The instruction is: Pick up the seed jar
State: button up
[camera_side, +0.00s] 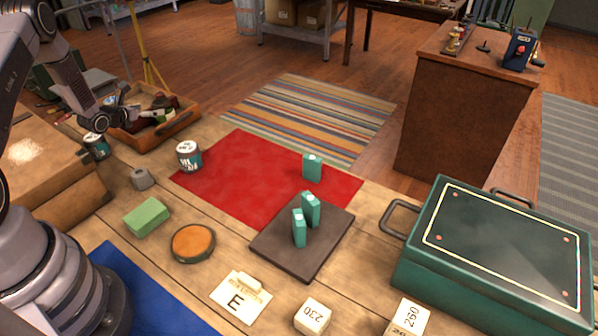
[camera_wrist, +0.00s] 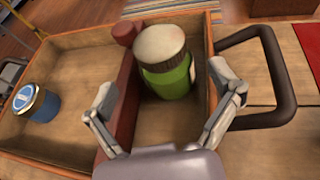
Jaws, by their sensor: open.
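In the wrist view, a green jar with a pale cream lid (camera_wrist: 168,78) stands in the right compartment of a wooden tray (camera_wrist: 75,46). No readable label shows on it, so I cannot confirm that it is the seed jar. My gripper (camera_wrist: 168,92) is open, with one finger on each side of the jar in the picture. I see no contact. A blue-lidded tin (camera_wrist: 36,102) is in the left compartment, beyond a reddish divider. In the side view, my gripper (camera_side: 122,112) is at the tray (camera_side: 180,127), at the back left.
A dark handle (camera_wrist: 285,85) sticks out from the tray's right side. Several teal boxes and a green case (camera_side: 500,255) are farther right.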

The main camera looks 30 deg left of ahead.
jog(key=x, duration=0.5)
jog(key=shift+w, duration=0.25)
jog(key=c, duration=1.3)
jog(key=shift+r, duration=0.1)
